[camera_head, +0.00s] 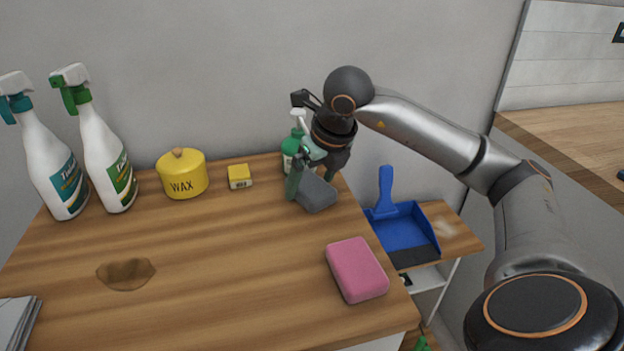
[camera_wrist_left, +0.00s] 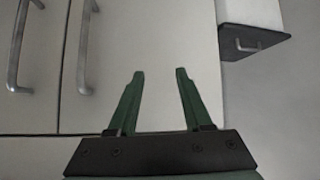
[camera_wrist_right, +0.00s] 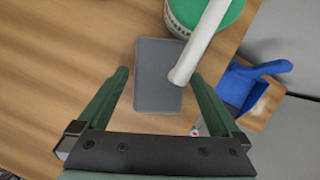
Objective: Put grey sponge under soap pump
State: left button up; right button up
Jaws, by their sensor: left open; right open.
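The grey sponge (camera_head: 317,194) lies on the wooden counter near its back right edge. It also shows in the right wrist view (camera_wrist_right: 156,82). The soap pump (camera_head: 289,146), green with a white spout, stands just behind the sponge. In the right wrist view its green body (camera_wrist_right: 228,12) is at the top, and its white spout overlaps the sponge's upper right corner. My right gripper (camera_wrist_right: 160,75) is open, with its fingers on either side of the sponge; contact cannot be told. My left gripper (camera_wrist_left: 160,72) is open and empty, facing cabinet doors, away from the counter.
A pink sponge (camera_head: 357,270) lies near the right edge. A yellow wax tin (camera_head: 182,176), a small yellow block (camera_head: 240,177) and two spray bottles (camera_head: 107,160) stand at the back. A brown stain (camera_head: 126,274) marks the counter. A blue dustpan (camera_head: 403,235) lies on a lower shelf. The counter's middle is clear.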

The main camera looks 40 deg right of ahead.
aim_at(310, 183)
jog(key=p+v, duration=0.1)
jog(key=v, duration=0.3)
jog(key=shift+r, duration=0.25)
pick_arm(q)
jog(key=shift+s+d+r+g+p, duration=0.25)
jog(key=shift+s+r+g+p, duration=0.15)
jog(key=shift+p, duration=0.45)
pick_arm(e)
jog(key=v, duration=0.7)
jog(key=shift+s+r, duration=0.2)
jog(key=shift+s, duration=0.05)
